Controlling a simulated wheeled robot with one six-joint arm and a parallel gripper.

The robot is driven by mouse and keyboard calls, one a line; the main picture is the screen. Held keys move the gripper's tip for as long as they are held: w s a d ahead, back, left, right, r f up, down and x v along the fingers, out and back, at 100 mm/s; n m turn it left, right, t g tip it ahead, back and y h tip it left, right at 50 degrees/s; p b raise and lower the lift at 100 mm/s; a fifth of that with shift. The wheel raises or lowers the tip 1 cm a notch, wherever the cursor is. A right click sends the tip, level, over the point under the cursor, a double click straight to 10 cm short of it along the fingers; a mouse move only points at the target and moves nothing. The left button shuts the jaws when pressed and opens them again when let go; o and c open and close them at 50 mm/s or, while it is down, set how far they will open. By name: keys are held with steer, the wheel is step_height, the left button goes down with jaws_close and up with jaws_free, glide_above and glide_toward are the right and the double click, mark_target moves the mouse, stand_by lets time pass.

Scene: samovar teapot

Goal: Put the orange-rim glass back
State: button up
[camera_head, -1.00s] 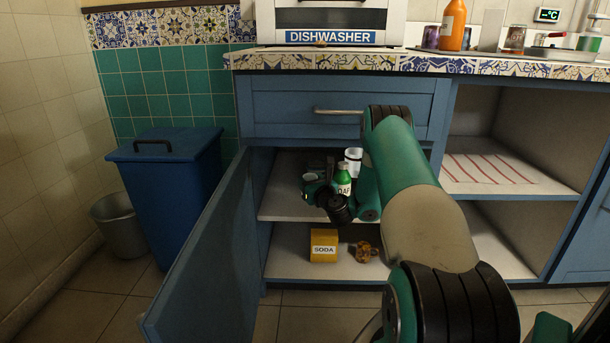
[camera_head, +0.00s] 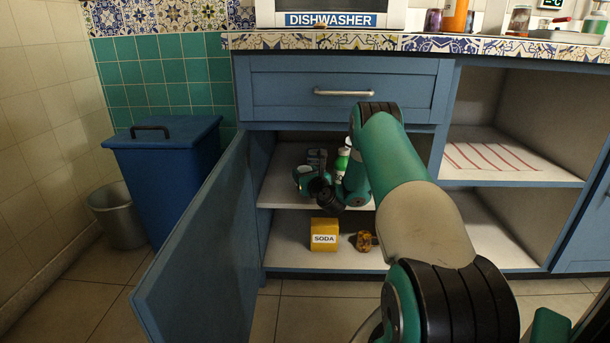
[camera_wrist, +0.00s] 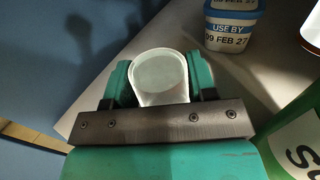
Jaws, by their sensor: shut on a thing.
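My gripper (camera_wrist: 161,80) is shut on a pale, translucent glass (camera_wrist: 160,72), held between its two green fingers. The glass's open mouth faces the wrist camera. Its rim looks whitish, and no orange shows on it. In the head view, my gripper (camera_head: 318,181) is inside the open lower cabinet, at the upper shelf (camera_head: 278,190), near its left part.
A blue-lidded tub (camera_wrist: 232,28) stands right of the glass. A green bottle (camera_wrist: 295,145) is close at the right, with a white item (camera_wrist: 313,35) behind. The open cabinet door (camera_head: 205,255) stands left. A soda box (camera_head: 324,233) is on the lower shelf.

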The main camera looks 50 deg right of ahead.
steer(key=o, duration=1)
steer(key=v, duration=0.6)
steer(key=shift+s, duration=0.15)
steer(key=shift+s+a+f+b, duration=0.1)
steer(key=shift+s+f+b, duration=0.2)
steer(key=shift+b, duration=0.75)
steer(key=b+v, duration=0.2)
steer(key=b, duration=0.2)
steer(key=shift+a+f, duration=0.1)
steer(key=shift+s+a+r+b, duration=0.2)
steer(key=shift+s+b, duration=0.25)
steer(key=shift+b, duration=0.4)
steer(key=shift+s+a+r+b, duration=0.1)
steer(key=shift+s+a+b, duration=0.1)
steer(key=shift+s+b, duration=0.5)
steer(key=shift+s+a+r+b, duration=0.2)
steer(key=shift+s+b, duration=0.05)
steer(key=shift+b, duration=0.75)
